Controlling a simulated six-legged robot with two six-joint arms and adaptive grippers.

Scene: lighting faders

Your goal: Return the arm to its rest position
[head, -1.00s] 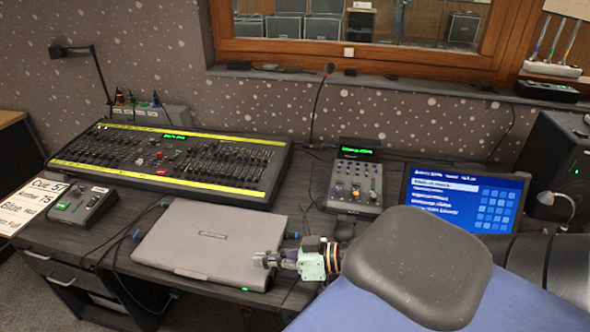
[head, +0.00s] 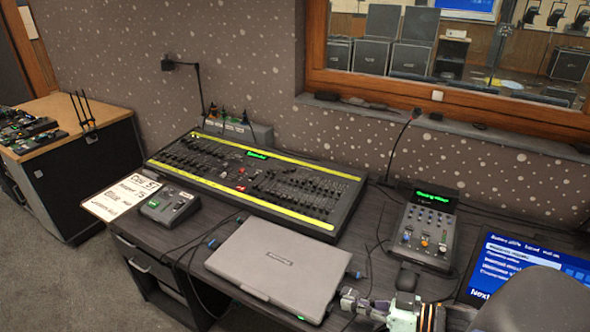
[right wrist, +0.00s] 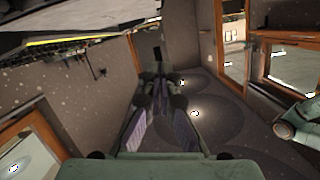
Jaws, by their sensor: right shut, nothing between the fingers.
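My right gripper (head: 346,298) shows at the bottom of the head view, just off the lower right corner of the closed grey laptop (head: 275,262). It is shut and empty. In the right wrist view my right gripper's fingers (right wrist: 158,72) are together with nothing between them. Part of my arm covers the lower right of the head view. The lighting fader desk (head: 255,185), with yellow strips along its edges, stands behind the laptop. My left gripper is not in view.
A small mixer (head: 427,232) with a green display stands right of the fader desk. A blue screen (head: 500,268) is at the far right, partly hidden by my arm. A small grey box (head: 168,204) and a cue sheet (head: 120,196) lie at the left. Open floor (head: 60,290) is at lower left.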

